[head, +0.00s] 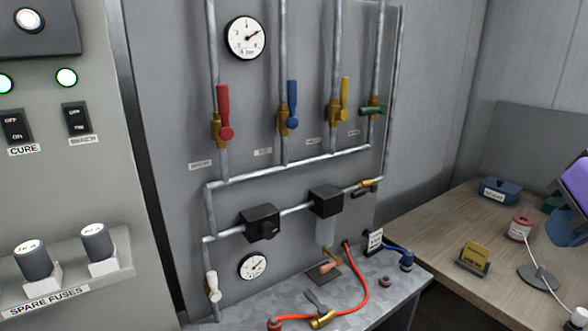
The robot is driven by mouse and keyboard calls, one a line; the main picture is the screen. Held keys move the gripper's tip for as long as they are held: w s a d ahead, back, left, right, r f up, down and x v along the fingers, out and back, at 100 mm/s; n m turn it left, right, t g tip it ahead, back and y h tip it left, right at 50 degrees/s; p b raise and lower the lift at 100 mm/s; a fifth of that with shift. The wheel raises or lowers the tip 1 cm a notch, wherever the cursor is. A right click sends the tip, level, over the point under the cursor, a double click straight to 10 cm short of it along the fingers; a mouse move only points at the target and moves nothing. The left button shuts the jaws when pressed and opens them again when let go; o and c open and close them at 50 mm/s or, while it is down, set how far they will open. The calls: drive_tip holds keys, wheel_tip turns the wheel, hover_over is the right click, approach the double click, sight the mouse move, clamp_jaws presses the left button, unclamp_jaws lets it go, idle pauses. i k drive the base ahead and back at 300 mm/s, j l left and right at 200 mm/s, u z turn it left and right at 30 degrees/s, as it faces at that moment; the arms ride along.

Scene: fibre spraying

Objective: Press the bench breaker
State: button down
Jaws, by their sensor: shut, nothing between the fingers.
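The bench breaker (77,119) is a black rocker switch on the grey panel at the left in the head view. Its label (83,140) reads BENCH, and a lit green lamp (67,77) sits above it. I cannot tell which way the rocker is tipped. A similar black switch (14,127) labelled CURE is to its left, with another lit green lamp (5,84) above. My gripper is not in view, and nothing covers the bench breaker.
Spare fuses (34,262) stand on a ledge below the switches. Pipes with coloured valve handles (224,105) and a gauge (246,38) cover the wall to the right. A metal bench (360,284) holds an orange hose. A wooden desk (450,222) is at the far right.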

sight(76, 118)
drive_tip(key=u, duration=1.5)
